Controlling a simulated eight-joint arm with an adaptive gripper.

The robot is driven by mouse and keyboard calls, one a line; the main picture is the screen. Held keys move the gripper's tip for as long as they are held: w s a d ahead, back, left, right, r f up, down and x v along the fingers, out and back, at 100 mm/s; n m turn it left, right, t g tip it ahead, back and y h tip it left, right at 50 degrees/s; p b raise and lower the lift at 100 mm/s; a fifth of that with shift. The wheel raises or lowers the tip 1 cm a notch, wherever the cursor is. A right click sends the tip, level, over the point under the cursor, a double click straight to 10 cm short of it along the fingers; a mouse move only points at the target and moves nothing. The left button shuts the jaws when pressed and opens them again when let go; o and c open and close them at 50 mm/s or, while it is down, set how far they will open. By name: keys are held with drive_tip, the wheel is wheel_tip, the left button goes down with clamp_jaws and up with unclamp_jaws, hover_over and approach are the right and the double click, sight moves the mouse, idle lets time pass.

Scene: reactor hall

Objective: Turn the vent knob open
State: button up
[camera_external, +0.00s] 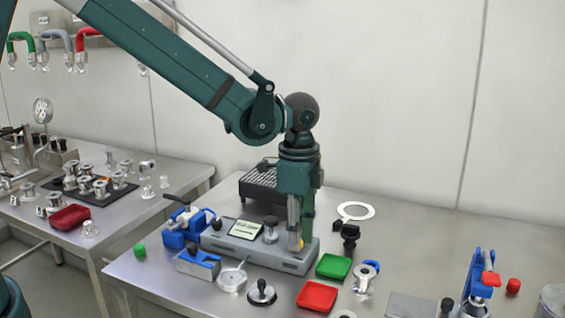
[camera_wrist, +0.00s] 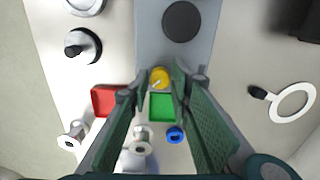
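A yellow round knob (camera_wrist: 160,78) with a pale pointer mark shows between my fingertips in the wrist view. It looks like the vent knob; no label is readable. It sits at the end of a long grey unit (camera_external: 272,262), which also carries a small display (camera_external: 245,229). My gripper (camera_external: 299,243) points straight down over the right end of this unit. In the wrist view my gripper (camera_wrist: 161,76) is open, with one finger on each side of the knob. I cannot tell whether either finger touches it. In the external view the gripper mostly hides the knob.
A blue clamp (camera_external: 478,283) stands far right. The back right of the table is clear.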

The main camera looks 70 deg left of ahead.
drive_tip(key=shift+o, duration=1.1)
drive_tip(key=shift+r, duration=0.15)
wheel_tip(320, 180, up, 12)
drive_tip(key=shift+s, duration=0.1)
